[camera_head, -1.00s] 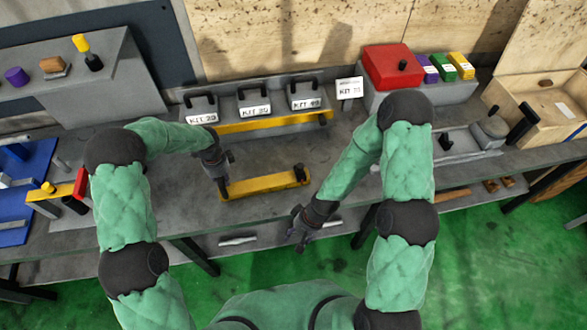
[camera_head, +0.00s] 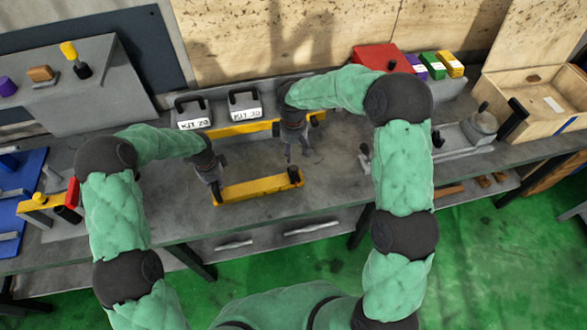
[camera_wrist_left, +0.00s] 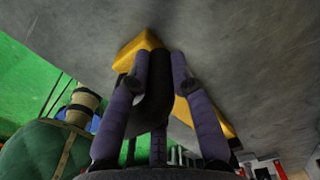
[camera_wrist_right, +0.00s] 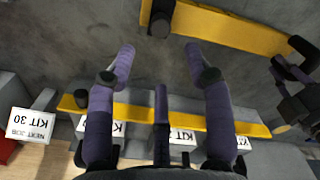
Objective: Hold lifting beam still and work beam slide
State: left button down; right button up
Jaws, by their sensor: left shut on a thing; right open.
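A yellow lifting beam (camera_head: 258,187) lies on the grey bench top, with a dark upright knob (camera_head: 294,175) at its right end. My left gripper (camera_head: 214,189) is at the beam's left end. In the left wrist view its fingers (camera_wrist_left: 160,66) are shut on a dark post, with the yellow beam (camera_wrist_left: 136,50) behind. My right gripper (camera_head: 298,154) is open and empty, above the bench just behind the right knob. In the right wrist view the knob (camera_wrist_right: 160,24) is beyond the open fingers (camera_wrist_right: 160,58), apart from them. I cannot tell which part is the slide.
Behind stands a grey rack with a yellow bar (camera_head: 235,128) and black-handled kit blocks (camera_head: 193,116); my right arm hides part of it. A red box (camera_head: 375,57), a wooden crate (camera_head: 540,95) and a blue board (camera_head: 22,196) flank the bench.

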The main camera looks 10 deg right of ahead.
aim_at(293, 168)
notch_tip(293, 168, down, 11)
jog(key=shift+f, duration=0.2)
dwell(0.4)
grip_shut()
